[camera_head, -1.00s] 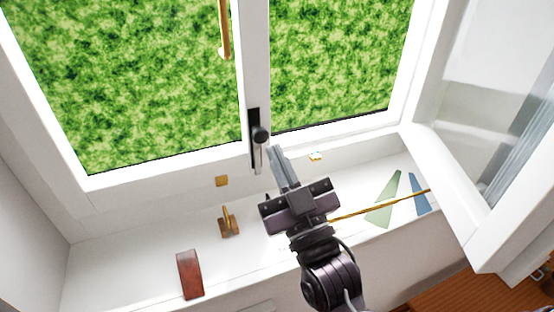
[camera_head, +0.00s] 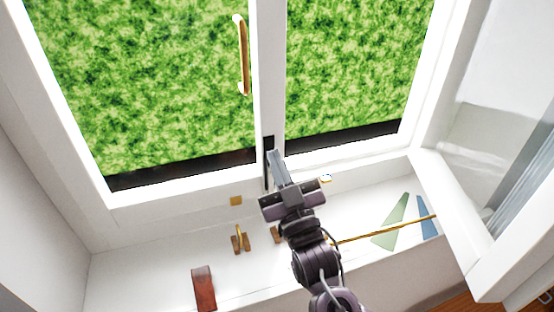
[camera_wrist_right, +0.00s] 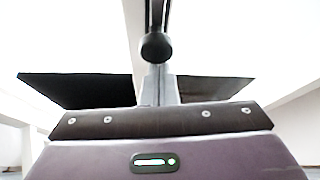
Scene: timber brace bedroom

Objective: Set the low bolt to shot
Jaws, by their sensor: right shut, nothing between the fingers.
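The low bolt is on the white post between the two window panes, near its foot. Its black plate (camera_head: 268,146) shows in the head view just above my fingertips; its knob is hidden there. In the right wrist view, its round black knob (camera_wrist_right: 155,46) hangs below the dark plate (camera_wrist_right: 155,14), right at the tips of my fingers. My right gripper (camera_head: 275,155) is shut and empty, pointing up the post; its grey fingers also show in the wrist view (camera_wrist_right: 160,85). I cannot tell whether fingers and knob touch. My left gripper is out of view.
A brass handle (camera_head: 243,55) is on the left pane. An open casement (camera_head: 455,220) stands at the right. The sill holds a brown block (camera_head: 204,288), a small brass-and-wood piece (camera_head: 240,240), green (camera_head: 392,225) and blue (camera_head: 427,218) wedges, and a thin brass rod (camera_head: 385,229).

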